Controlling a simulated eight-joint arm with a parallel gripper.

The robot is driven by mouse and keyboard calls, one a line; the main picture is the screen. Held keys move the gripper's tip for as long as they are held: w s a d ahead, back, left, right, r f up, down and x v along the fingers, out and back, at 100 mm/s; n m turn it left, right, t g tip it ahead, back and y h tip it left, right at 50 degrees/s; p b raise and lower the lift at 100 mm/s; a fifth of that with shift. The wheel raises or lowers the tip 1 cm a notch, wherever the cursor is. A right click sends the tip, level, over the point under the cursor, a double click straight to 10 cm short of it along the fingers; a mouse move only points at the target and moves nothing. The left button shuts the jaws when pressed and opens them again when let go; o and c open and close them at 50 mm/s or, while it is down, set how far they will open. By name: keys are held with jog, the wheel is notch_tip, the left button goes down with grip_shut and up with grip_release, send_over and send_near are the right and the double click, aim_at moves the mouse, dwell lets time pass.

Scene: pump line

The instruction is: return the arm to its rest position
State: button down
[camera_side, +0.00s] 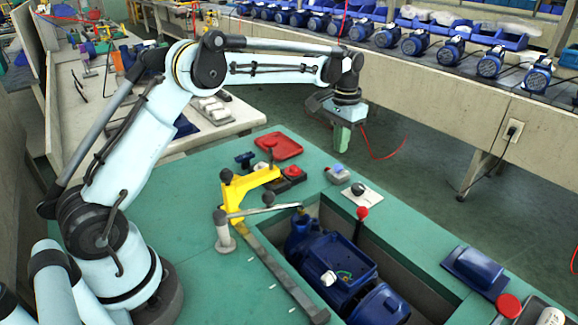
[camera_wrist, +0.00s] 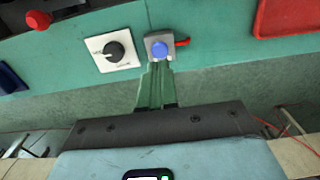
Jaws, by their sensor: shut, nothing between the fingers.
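My gripper (camera_side: 341,137) hangs at the end of my outstretched arm, past the far edge of the green bench (camera_side: 190,210), above the floor. Its green fingers point down and are shut with nothing between them. In the wrist view the fingers (camera_wrist: 157,72) appear together at the picture's middle, in front of the bench edge. A small grey box with a blue button (camera_wrist: 160,48) shows just beyond the fingertips in that view. In the side view this box (camera_side: 337,174) sits on the bench below my gripper.
A blue pump (camera_side: 335,270) sits in the bench recess, beside a yellow bracket (camera_side: 240,190). A red tray (camera_side: 279,146), a dial on a white plate (camera_side: 358,191) and a red knob (camera_side: 362,213) are nearby. A conveyor with several blue motors (camera_side: 452,50) runs behind; open floor lies between.

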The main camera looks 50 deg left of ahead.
jog(key=shift+r, duration=0.45)
jog(key=shift+r, duration=0.1)
jog(key=s+d+r+t, duration=0.3)
jog(key=s+r, duration=0.5)
jog(key=s, duration=0.3)
jog(key=s+f+t, duration=0.1)
jog(key=s, duration=0.3)
jog(key=s+d+f+t, duration=0.1)
jog(key=s, duration=0.4)
jog(key=s+d+f+t, duration=0.1)
jog(key=s+f+t, duration=0.1)
jog(key=s, duration=0.2)
jog(key=shift+s+d+f, duration=0.1)
jog(key=shift+s+d, duration=0.05)
jog(key=shift+d, duration=0.1)
